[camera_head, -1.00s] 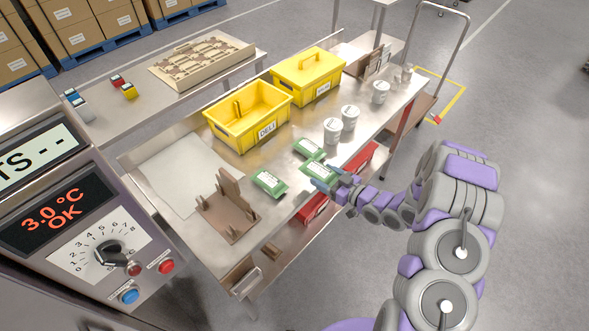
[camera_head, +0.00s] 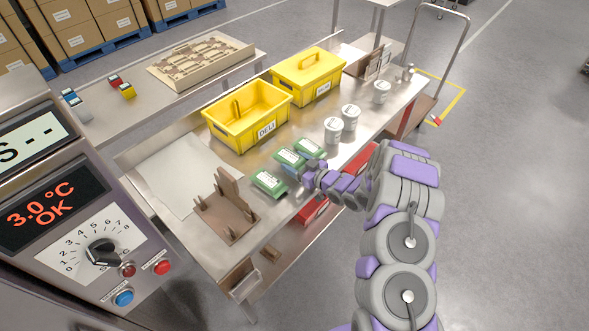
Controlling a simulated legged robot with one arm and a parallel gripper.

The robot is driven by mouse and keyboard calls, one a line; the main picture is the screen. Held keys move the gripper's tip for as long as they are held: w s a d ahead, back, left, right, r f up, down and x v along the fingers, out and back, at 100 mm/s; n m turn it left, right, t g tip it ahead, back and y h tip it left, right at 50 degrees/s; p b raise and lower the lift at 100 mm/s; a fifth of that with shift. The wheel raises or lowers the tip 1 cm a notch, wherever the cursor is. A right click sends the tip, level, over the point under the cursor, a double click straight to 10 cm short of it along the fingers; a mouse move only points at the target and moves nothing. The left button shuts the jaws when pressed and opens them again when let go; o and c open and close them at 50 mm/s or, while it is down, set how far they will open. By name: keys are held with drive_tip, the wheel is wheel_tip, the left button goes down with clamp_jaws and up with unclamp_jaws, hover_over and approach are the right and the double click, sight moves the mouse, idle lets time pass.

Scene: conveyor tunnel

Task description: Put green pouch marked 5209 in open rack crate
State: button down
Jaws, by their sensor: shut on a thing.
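Three green pouches with white labels are on or over the steel table: a near one (camera_head: 268,183), a middle one (camera_head: 289,158) and a far one (camera_head: 308,147). Their numbers are too small to read. My gripper (camera_head: 303,169) comes in from the right and is shut on the right end of the middle pouch; the fingertips are partly hidden. I cannot tell whether that pouch is lifted clear of the table. The open yellow crate (camera_head: 235,134), marked DELI, stands behind the pouches, with an upright divider or handle inside.
A lidded yellow crate (camera_head: 308,75) stands beyond the open one. White tubs (camera_head: 333,130) stand right of the pouches. A brown upright stand (camera_head: 228,212) is at the near left. Red bins (camera_head: 311,211) sit under the table edge. A control panel (camera_head: 85,225) fills the left foreground.

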wheel_tip(320, 180, down, 2)
drive_tip(key=shift+f+b, duration=0.25)
drive_tip(key=shift+b, duration=0.05)
drive_tip(key=shift+w+a+f, duration=0.1)
drive_tip(key=shift+f, duration=0.25)
drive_tip(key=shift+c, duration=0.6)
unclamp_jaws()
drive_tip(key=shift+a, duration=0.1)
drive_tip(key=shift+f, duration=0.1)
drive_tip(key=shift+f+b, duration=0.15)
drive_tip(key=shift+b, duration=0.15)
drive_tip(key=p+v, duration=0.3)
drive_tip(key=v, duration=1.4)
drive_tip(key=shift+s+p, duration=0.3)
